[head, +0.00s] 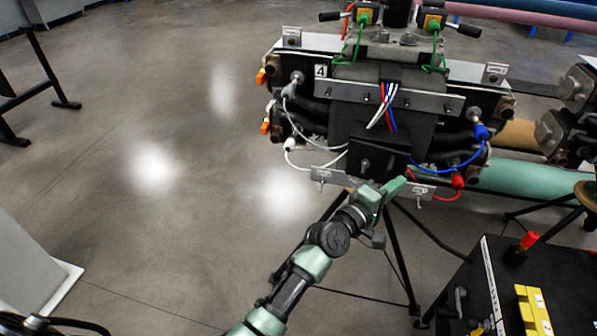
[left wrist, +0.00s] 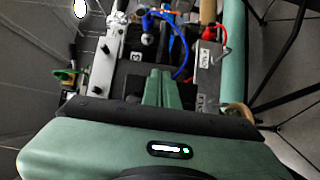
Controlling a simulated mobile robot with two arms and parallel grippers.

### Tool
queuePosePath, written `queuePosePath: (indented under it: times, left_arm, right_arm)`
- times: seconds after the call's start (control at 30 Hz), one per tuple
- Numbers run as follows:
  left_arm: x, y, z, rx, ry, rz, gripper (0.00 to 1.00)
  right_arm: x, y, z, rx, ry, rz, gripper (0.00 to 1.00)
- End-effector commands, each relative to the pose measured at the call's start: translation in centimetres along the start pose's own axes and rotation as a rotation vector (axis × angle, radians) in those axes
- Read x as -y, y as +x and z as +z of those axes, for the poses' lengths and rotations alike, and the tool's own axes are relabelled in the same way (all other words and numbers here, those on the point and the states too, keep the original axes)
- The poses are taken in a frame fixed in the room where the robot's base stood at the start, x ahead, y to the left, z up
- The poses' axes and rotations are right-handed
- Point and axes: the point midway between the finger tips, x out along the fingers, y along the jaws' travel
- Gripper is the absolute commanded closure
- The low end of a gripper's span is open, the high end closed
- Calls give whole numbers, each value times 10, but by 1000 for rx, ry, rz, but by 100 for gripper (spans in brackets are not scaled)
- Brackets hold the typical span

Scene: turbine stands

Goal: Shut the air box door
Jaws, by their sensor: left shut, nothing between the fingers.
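A turbine assembly hangs on a dark stand in the head view. At its lower middle front is a black air box (head: 378,158) with a small latch or knob on its face. I cannot tell how far its door stands open. My left gripper (head: 402,184) is shut and empty, just below and right of the box. In the left wrist view its green fingers (left wrist: 164,88) are together, in front of the box's dark surface (left wrist: 133,86). Whether they touch the box is unclear. My right gripper is in neither view.
Red, blue and white cables hang around the box, with a blue connector (head: 481,131) and a red connector (head: 458,181) at its right. A black cart (head: 490,285) with a yellow item stands lower right.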

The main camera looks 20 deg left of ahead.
Motion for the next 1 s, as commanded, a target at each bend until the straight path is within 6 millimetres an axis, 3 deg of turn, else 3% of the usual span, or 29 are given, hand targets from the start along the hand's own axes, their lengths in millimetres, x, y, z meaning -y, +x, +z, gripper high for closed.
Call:
queuePosePath:
  times: [0.2, 0.7, 1.0]
  left_arm:
    - [0, 1, -1, 5, 0, -1, 100]
    - [0, 1, -1, 7, 0, -1, 100]
    - [0, 1, -1, 7, 0, -1, 100]
  right_arm:
    - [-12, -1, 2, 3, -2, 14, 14]
    - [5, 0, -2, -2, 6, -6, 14]
    - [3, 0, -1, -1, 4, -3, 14]
